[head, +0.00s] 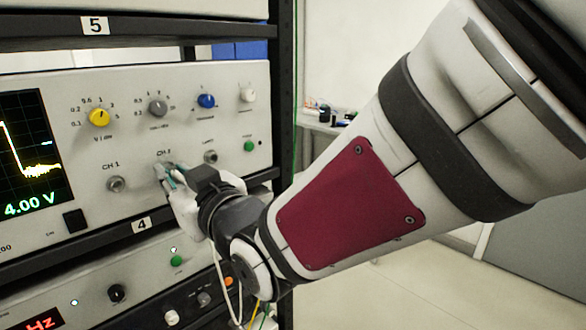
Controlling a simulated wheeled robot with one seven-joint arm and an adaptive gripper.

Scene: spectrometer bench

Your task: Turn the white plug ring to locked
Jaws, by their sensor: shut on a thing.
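My gripper (169,178) reaches in from the right to the front panel of the oscilloscope (225,100). Its fingers are closed at the CH 2 socket, just below the CH 2 label. They are shut on the white plug ring (161,169) there, of which only a small pale part shows between and behind the fingers. The ring's marks and how far it is turned cannot be made out. A white cable (218,275) hangs below my wrist; its upper end is hidden.
A bare CH 1 socket (116,184) is to the left, another socket (211,157) close to the right. Yellow (99,117), grey (158,107) and blue (206,101) knobs sit above. A black rack post (284,90) stands right of the panel. Another instrument (130,280) is below.

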